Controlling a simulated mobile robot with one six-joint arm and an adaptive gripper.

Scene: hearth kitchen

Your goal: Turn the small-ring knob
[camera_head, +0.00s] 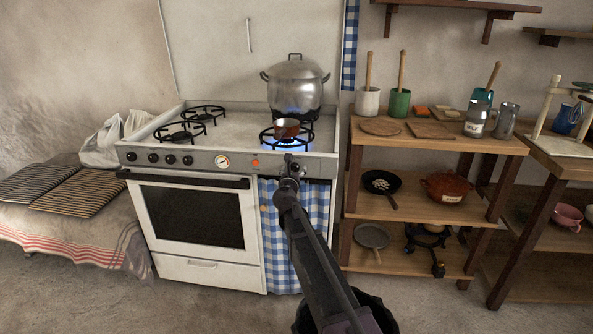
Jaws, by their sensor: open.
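A white gas stove (200,188) stands against the wall. Several dark knobs (170,159) sit on the left of its front panel. My arm reaches up to the panel's right end, below the front right burner. My gripper (289,160) is open there, in front of the panel, and partly hides that stretch. A dark knob seems to be at or behind the fingers; whether they touch it I cannot tell. No label shows which knob is the small-ring one.
A large lidded pot (296,84) stands on the back right burner, also over a blue flame. The two left burners (180,132) are bare. A wooden shelf unit (385,215) with kitchenware stands close on the right. A bench with striped cushions (75,190) is on the left.

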